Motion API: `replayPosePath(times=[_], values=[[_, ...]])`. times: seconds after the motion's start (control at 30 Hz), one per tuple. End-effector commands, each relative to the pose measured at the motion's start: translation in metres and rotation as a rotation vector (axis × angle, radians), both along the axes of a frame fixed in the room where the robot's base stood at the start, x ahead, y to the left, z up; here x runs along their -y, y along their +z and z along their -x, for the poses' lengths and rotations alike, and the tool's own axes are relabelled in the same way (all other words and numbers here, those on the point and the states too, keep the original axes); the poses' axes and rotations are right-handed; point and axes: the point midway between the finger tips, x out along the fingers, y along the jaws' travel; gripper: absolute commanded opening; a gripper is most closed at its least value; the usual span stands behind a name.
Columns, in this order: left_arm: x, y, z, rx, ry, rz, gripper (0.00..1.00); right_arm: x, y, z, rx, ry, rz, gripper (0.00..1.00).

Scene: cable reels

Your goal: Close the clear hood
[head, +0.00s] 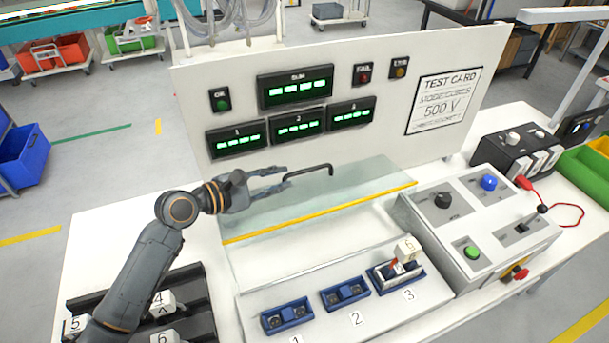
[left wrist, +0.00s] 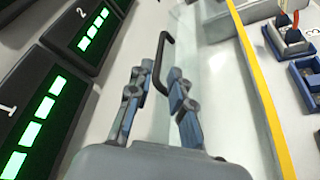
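The clear hood (head: 345,190) is a see-through panel with a yellow edge strip and a black bar handle (head: 310,170). It stands raised behind the three numbered sockets, which lie uncovered in front of it. My left gripper (head: 286,178) is open, its fingers pointing at the handle from the left. In the left wrist view the hood (left wrist: 212,75) lies right of the fingers, and the handle (left wrist: 164,48) rises just beyond the open left gripper (left wrist: 160,74). Whether they touch is unclear. My right gripper is out of view.
A control box (head: 480,225) stands at right. A display panel (head: 340,100) rises behind. A dark rack (head: 195,305) with numbered blocks lies front left.

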Motion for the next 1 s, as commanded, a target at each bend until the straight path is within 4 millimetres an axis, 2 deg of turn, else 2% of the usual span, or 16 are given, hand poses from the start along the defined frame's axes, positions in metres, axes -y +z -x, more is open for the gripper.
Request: replayPosePath(times=[0.03,0.1,0.33,0.53,0.8,0.9,1.0], values=[[0.01,-0.008,-0.008,0.003,-0.002,0.003,0.21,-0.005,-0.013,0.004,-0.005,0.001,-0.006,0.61],[0.021,-0.011,-0.017,0.003,-0.002,0.003,0.21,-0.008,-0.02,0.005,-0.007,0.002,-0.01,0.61],[0.048,-0.02,-0.039,0.002,-0.001,0.001,0.21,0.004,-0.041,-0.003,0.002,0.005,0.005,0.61],[0.057,-0.021,-0.046,0.001,0.001,0.0,0.21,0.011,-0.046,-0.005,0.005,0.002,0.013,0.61],[0.057,-0.02,-0.047,0.0,0.0,0.0,0.21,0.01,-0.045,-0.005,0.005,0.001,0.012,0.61],[0.057,-0.02,-0.047,0.0,0.0,0.0,0.0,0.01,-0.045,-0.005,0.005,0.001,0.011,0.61],[0.057,-0.02,-0.047,0.0,0.0,0.0,0.0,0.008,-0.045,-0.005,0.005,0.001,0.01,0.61]])
